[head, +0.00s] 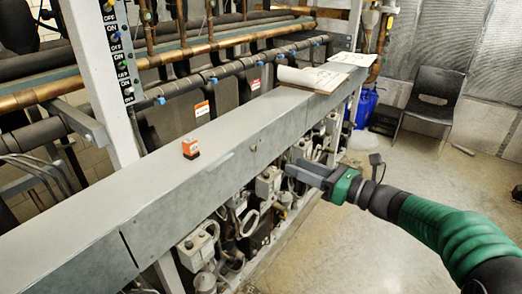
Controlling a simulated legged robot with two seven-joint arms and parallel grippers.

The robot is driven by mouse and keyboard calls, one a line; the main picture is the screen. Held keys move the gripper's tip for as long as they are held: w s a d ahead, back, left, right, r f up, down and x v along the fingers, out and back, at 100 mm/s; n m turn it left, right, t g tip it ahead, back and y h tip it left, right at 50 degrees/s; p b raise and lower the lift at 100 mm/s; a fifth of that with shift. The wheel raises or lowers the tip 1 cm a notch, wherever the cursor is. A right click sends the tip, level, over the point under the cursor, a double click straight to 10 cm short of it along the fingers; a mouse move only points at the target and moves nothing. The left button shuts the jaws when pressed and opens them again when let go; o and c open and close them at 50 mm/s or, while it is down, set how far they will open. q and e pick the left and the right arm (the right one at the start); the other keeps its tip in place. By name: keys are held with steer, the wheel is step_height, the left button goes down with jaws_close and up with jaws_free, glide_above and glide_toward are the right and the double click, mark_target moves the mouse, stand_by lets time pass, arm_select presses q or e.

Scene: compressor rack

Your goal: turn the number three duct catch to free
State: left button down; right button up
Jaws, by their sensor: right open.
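A long grey duct (75,240) runs diagonally along the top of the compressor rack. A small dark fitting (254,148) shows on its front face near the middle; it may be a catch, but it is too small to read a number or its setting. My right gripper (298,173) reaches in from the right, in front of the duct's front face and a little right of and below that fitting. It is open, with nothing seen between its fingers, and looks apart from the fitting. My left gripper is not in view.
Compressors and pipes crowd below the duct.

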mark_target(256, 149)
steer(key=x, duration=0.8)
steer(key=w+x, duration=0.1)
steer(key=x, duration=0.3)
steer(key=shift+d+f+p, duration=0.35)
steer(key=shift+w+a+f, duration=0.1)
steer(key=shift+w+a, duration=0.1)
steer(key=shift+a, duration=0.3)
steer(key=shift+s+d, duration=0.1)
steer(key=shift+d, duration=0.15)
steer(key=c, duration=0.6)
jaws_close()
